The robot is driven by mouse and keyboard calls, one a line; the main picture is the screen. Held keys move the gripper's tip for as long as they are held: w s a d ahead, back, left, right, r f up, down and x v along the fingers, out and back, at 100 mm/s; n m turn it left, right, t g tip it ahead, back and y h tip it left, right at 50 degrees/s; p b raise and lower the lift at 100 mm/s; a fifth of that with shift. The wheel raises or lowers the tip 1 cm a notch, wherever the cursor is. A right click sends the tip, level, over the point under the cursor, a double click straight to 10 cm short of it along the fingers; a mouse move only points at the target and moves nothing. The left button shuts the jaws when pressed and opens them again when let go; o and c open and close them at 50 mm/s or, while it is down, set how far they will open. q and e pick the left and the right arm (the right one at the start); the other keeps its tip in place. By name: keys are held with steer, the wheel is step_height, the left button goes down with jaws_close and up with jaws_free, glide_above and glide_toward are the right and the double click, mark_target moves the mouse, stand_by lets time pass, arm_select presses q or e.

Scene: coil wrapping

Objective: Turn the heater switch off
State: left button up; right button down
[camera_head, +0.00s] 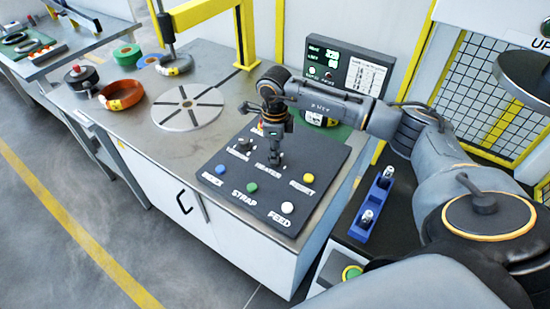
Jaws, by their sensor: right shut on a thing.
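The dark control panel (215,185) lies on the workbench, with white labels and coloured buttons. The label "HEATER" (267,172) shows near its middle. My right gripper (276,160) comes in from the right and points down at the panel, just above that label. It is shut on the heater switch, which is mostly hidden behind the fingers. Which way the switch is set cannot be made out. My left gripper is not in view.
Blue, green, white and yellow buttons surround the gripper on the panel. A round slotted turntable (188,108), an orange coil (121,95) and a yellow frame (247,35) stand behind. A display box (345,68) stands at the back. A blue holder (371,204) is at right.

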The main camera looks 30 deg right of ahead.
steer(key=n+b, duration=0.5)
steer(key=n, duration=0.1)
steer(key=shift+w+f, duration=0.1)
steer(key=shift+f, duration=0.05)
steer(key=n+b, duration=0.2)
steer(key=n, duration=0.1)
steer(key=shift+n+b, duration=0.3)
steer(key=shift+n, duration=0.1)
steer(key=shift+r+n+b, duration=0.2)
steer(key=shift+n+b, duration=0.55)
steer(key=shift+n, duration=0.65)
steer(key=c, duration=1.3)
jaws_free()
steer(key=shift+c, duration=0.2)
